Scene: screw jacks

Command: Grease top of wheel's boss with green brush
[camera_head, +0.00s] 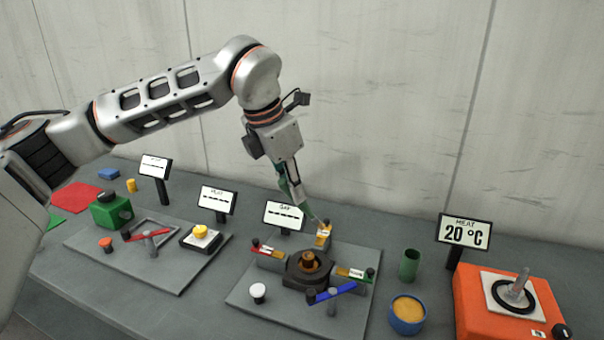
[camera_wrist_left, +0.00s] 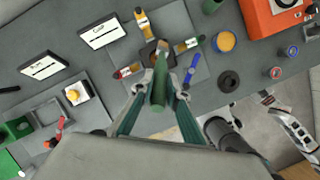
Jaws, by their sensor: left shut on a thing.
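My left gripper (camera_wrist_left: 160,83) is shut on the green brush (camera_wrist_left: 158,94), whose handle stands between the fingertips. In the head view the left gripper (camera_head: 308,208) hangs above and behind the jack station. A dark housing (camera_head: 297,277) sits on the grey plate, with the bronze-brown wheel and its boss (camera_head: 311,260) in its middle. In the wrist view the brush's far end overlaps the housing (camera_wrist_left: 150,47); I cannot tell if it touches the boss. A blue pot (camera_head: 407,313) holds yellow-orange grease and also shows in the wrist view (camera_wrist_left: 224,41).
Clamps with yellow (camera_head: 323,237), red and green ends and a blue lever (camera_head: 335,292) surround the housing. A green cup (camera_head: 409,265) and orange heater (camera_head: 500,312) reading 20 °C stand right. Another plate (camera_head: 165,270) lies left. A black ring (camera_wrist_left: 229,81) lies on the table.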

